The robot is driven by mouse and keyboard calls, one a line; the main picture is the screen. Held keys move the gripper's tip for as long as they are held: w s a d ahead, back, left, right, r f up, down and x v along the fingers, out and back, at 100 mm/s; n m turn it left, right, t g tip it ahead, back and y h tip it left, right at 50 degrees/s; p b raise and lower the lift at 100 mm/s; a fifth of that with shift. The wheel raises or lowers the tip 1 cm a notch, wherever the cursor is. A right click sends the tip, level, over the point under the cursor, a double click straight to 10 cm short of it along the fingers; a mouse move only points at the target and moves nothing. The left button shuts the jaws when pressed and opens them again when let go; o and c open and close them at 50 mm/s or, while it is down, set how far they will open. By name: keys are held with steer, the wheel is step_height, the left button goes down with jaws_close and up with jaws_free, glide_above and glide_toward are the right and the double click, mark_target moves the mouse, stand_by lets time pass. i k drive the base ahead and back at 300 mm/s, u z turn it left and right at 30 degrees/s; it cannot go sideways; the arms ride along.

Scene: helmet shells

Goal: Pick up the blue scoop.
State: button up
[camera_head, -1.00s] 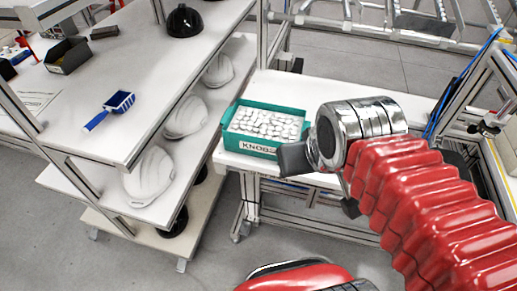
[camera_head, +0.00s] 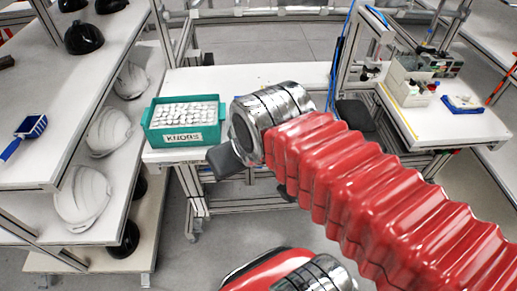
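The blue scoop (camera_head: 24,136) lies on the white top shelf at the far left of the view. Its square head points up and right, and its blue handle runs down to the left edge. My gripper (camera_head: 225,160) is at the end of my red-sleeved arm, in front of the white table and right of the shelf unit. It is well apart from the scoop. Only a dark grey end part shows below the chrome wrist, so whether the fingers are open or shut is hidden.
A teal bin labelled KNOBS (camera_head: 184,140), full of white knobs, stands on the white table left of my gripper. White helmet shells (camera_head: 82,198) sit on the lower shelf, and black shells (camera_head: 83,38) on the top one. A workbench (camera_head: 455,125) stands at right.

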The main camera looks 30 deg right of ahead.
mark_target(32, 125)
steer(key=u, duration=0.05)
steer(key=k, duration=0.95)
steer(key=z, duration=0.35)
steer(key=i, duration=0.75)
steer(key=u, duration=1.35)
